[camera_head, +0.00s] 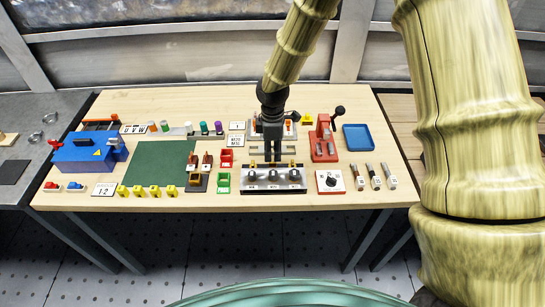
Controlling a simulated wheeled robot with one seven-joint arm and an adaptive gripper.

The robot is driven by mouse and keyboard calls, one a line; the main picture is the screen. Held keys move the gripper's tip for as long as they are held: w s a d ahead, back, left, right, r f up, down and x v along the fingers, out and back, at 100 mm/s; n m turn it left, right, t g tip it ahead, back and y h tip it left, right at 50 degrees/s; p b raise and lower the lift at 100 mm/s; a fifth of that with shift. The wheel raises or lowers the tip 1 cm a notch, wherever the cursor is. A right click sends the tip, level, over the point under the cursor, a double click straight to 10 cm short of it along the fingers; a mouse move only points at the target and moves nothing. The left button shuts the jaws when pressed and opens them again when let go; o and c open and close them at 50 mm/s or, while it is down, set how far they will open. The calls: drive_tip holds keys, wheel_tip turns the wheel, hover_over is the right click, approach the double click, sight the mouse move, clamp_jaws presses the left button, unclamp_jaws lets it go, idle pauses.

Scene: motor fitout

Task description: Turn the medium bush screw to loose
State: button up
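A black and silver panel (273,188) with three dark round knobs lies near the front edge of the wooden table. The bush screws seem to be these: a left knob (252,176), a middle knob (274,174) and a right knob (294,175). Which one is the medium one, and how far each is turned, is too small to read. My gripper (272,158) points straight down just behind and above the middle knob, seemingly apart from it. Its two dark fingers stand close together; whether there is a real gap between them is too small to tell.
A red lever device (323,143) and a white dial plate (330,182) stand right of the panel. Further left are a green mat (160,165) and a blue box (87,153). A blue tray (358,138) lies back right.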

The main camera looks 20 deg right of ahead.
sight(272, 162)
wheel_tip(272, 162, up, 7)
drive_tip(key=shift+r, duration=0.15)
idle(0.6)
